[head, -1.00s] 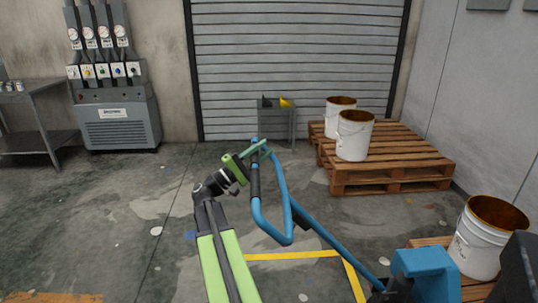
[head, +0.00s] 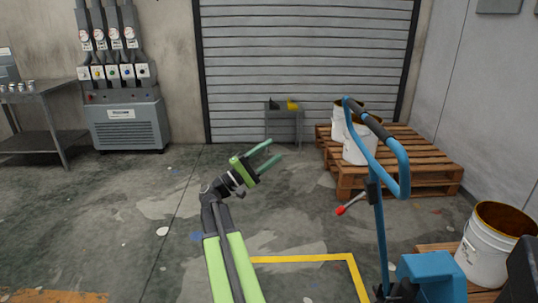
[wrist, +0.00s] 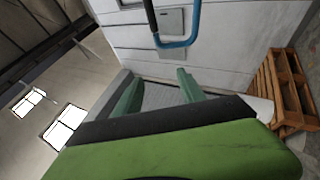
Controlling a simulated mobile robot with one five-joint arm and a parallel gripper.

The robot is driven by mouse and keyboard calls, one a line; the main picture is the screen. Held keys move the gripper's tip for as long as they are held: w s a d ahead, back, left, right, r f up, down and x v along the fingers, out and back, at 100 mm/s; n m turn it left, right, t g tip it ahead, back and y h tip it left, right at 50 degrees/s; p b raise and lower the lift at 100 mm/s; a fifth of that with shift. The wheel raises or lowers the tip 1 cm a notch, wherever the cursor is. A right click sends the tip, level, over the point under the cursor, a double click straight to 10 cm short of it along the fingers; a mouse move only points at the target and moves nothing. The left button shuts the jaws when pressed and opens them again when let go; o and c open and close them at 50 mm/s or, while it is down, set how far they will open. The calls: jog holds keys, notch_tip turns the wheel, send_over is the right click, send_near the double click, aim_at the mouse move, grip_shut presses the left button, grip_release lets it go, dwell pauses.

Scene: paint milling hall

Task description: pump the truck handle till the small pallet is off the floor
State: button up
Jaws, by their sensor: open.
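The blue truck handle (head: 378,205) stands nearly upright on the right in the head view, with a loop and a dark grip at its top. A red-tipped lever (head: 350,205) sticks out from its shaft. The blue truck body (head: 432,277) is at the lower right. The small pallet (head: 450,247) lies behind it, mostly hidden; I cannot tell if it touches the floor. My gripper (head: 272,156) is open and empty, left of the handle and apart from it. The wrist view shows both fingers (wrist: 158,90) apart and part of the handle loop (wrist: 180,43) beyond them.
A white bucket (head: 490,240) stands on the small pallet. A larger pallet stack (head: 420,165) with two buckets is at the back right. A small grey stand (head: 284,125) is by the shutter. Yellow tape (head: 305,259) marks the floor. Floor to the left is open.

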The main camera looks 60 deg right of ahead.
jog(key=b+v, duration=0.7)
jog(key=v, duration=1)
jog(key=shift+f+b, duration=0.2)
jog(key=shift+b, duration=0.15)
jog(key=shift+w+a, duration=0.1)
